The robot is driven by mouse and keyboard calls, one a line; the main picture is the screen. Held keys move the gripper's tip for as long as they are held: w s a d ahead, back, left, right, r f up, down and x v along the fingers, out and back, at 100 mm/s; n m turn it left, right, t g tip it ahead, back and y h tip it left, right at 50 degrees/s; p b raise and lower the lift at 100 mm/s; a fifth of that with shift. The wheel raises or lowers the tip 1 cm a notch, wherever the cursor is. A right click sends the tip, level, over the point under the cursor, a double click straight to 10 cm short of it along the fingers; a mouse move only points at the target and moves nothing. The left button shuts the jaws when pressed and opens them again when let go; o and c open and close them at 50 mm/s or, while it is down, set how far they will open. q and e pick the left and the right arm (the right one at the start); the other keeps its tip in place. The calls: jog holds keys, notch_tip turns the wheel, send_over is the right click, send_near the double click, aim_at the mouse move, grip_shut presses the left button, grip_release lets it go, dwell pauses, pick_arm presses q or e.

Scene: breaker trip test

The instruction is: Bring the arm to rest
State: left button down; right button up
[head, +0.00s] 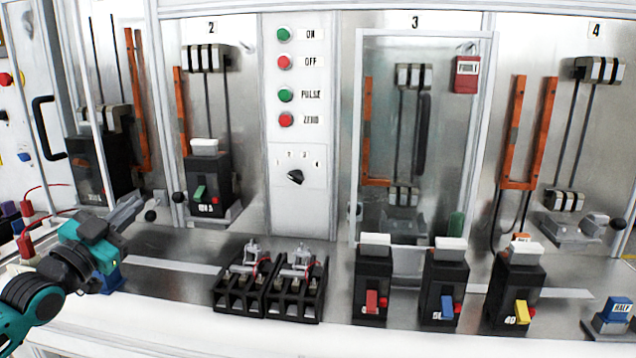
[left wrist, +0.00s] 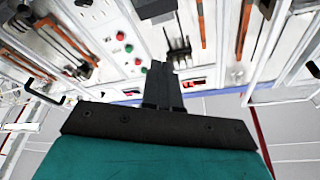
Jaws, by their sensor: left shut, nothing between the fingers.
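My left arm comes in from the lower left of the head view. Its teal and black gripper (head: 116,239) is above the bench in front of the first bay. In the left wrist view its dark fingers (left wrist: 161,85) are shut together with nothing between them. They point toward the panel with the red and green buttons, and no contact with anything can be made out. My right gripper is not in view.
Black breakers with red (head: 371,302), blue (head: 446,307) and yellow (head: 521,311) levers stand along the bench. Two black terminal blocks (head: 292,300) sit left of them. A blue block (head: 108,281) lies beside my left gripper. Bay 3 has a clear framed door (head: 361,150).

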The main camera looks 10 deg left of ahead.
pick_arm(q)
jog(key=s+d+f+m+g, duration=0.1)
jog(key=s+d+f+g, duration=0.2)
jog(key=f, duration=0.7)
jog(key=s+d+f+m+g, duration=0.1)
jog(key=s+f+g, duration=0.25)
jog(key=f, duration=0.65)
jog(key=s+d+f+m+g+y, duration=0.15)
jog(key=s+f+g, duration=0.35)
jog(key=s+f, duration=1.05)
jog(key=s+d+f+n+t, duration=0.1)
jog(key=s+d+f+n, duration=0.1)
jog(key=d+n, duration=0.7)
jog(key=s+d, duration=0.1)
jog(key=d, duration=0.7)
jog(key=shift+s+f, duration=0.2)
jog(key=shift+f, duration=0.2)
jog(key=shift+t+y, duration=0.25)
